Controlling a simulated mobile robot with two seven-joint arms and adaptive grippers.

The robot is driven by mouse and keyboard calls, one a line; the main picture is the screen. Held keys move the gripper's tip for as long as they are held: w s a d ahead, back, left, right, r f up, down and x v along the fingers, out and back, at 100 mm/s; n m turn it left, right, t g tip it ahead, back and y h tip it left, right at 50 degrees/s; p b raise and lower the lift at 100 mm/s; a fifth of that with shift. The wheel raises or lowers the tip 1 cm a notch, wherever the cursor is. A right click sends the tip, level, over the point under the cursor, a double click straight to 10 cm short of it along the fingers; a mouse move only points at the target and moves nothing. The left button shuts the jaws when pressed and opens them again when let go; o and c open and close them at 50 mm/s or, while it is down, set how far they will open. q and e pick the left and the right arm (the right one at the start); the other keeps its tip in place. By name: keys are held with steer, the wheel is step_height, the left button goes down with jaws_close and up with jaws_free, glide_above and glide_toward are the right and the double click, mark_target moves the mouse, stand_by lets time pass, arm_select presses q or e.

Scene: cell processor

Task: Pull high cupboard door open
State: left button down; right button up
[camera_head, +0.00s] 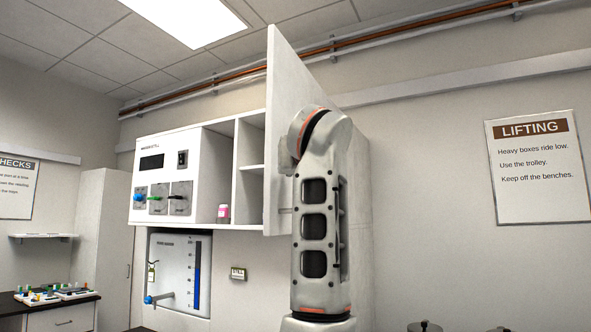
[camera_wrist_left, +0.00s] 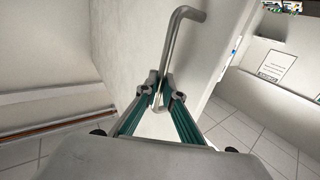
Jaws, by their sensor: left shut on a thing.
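The high cupboard (camera_head: 223,205) is a white wall unit with open shelves. Its white door (camera_head: 283,70) stands swung out from the front, at a steep angle to it. In the left wrist view the door face (camera_wrist_left: 130,45) carries a grey bar handle (camera_wrist_left: 176,45) with a bent end. My left gripper (camera_wrist_left: 162,92) is shut on this handle, its two fingers on either side of the bar. In the head view an arm of mine stands in front of the door and hides the handle and fingers. My right gripper is in neither view.
A pink-labelled jar (camera_head: 223,213) stands on the cupboard's lower shelf. A control panel (camera_head: 165,178) fills the cupboard's left part, and a gauge box (camera_head: 180,272) is below. A bench (camera_head: 70,315) with small items is at far left.

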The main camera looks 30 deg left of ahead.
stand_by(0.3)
arm_select(q)
steer(key=c, duration=2.2)
jaws_free()
steer(key=shift+d, duration=0.1)
steer(key=v, duration=0.7)
steer(key=shift+s, duration=0.2)
